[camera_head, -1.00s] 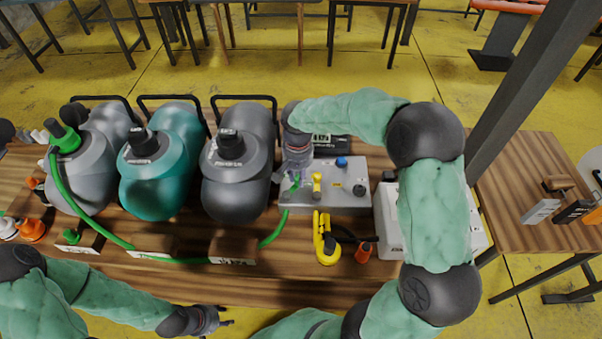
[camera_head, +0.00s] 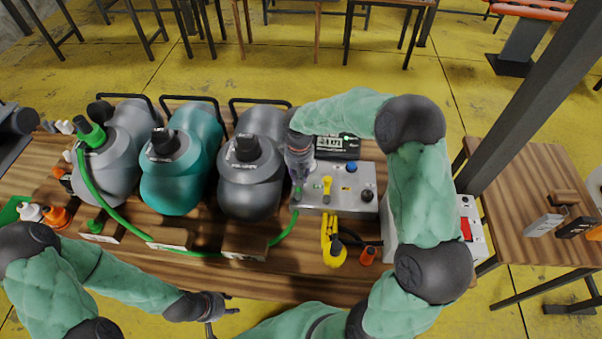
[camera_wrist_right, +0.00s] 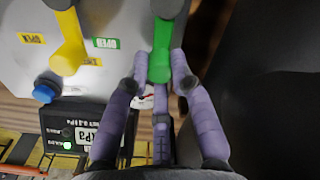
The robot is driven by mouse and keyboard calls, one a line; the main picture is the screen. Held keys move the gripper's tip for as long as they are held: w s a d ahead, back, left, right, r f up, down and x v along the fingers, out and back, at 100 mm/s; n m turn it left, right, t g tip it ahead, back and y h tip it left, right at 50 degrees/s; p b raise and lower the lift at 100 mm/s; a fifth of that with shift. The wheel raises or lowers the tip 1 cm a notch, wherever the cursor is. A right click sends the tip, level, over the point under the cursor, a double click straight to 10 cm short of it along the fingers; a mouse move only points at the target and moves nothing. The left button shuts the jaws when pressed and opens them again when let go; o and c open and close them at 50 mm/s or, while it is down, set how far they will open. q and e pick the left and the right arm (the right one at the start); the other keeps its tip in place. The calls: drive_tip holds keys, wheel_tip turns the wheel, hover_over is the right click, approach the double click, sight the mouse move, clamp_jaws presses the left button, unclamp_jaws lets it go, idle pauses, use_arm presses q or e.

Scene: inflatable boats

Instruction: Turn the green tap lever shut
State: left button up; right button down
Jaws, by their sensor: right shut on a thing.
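The green tap lever (camera_wrist_right: 161,48) stands on the grey metal panel (camera_wrist_right: 110,15) beside a green OPEN label (camera_wrist_right: 106,43). My right gripper (camera_wrist_right: 160,75) is shut on the green lever, with fingers on both sides of its end. In the head view the right gripper (camera_head: 299,178) reaches down at the panel's left edge and mostly hides the lever. My left gripper (camera_head: 228,305) hangs at the table's front edge with its fingers apart, empty.
A yellow lever (camera_wrist_right: 66,45) and a blue knob (camera_wrist_right: 45,90) sit beside the green lever. A black digital gauge (camera_head: 336,147) stands behind the panel. Grey and teal tanks (camera_head: 172,180) stand to the left. A green hose (camera_head: 105,205) runs along the table front.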

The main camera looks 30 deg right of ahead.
drive_tip(key=shift+a, duration=0.1)
idle(0.3)
drive_tip(key=c, duration=1.3)
unclamp_jaws()
drive_tip(key=shift+c, duration=0.2)
drive_tip(key=shift+r, duration=0.1)
wheel_tip(320, 180, up, 12)
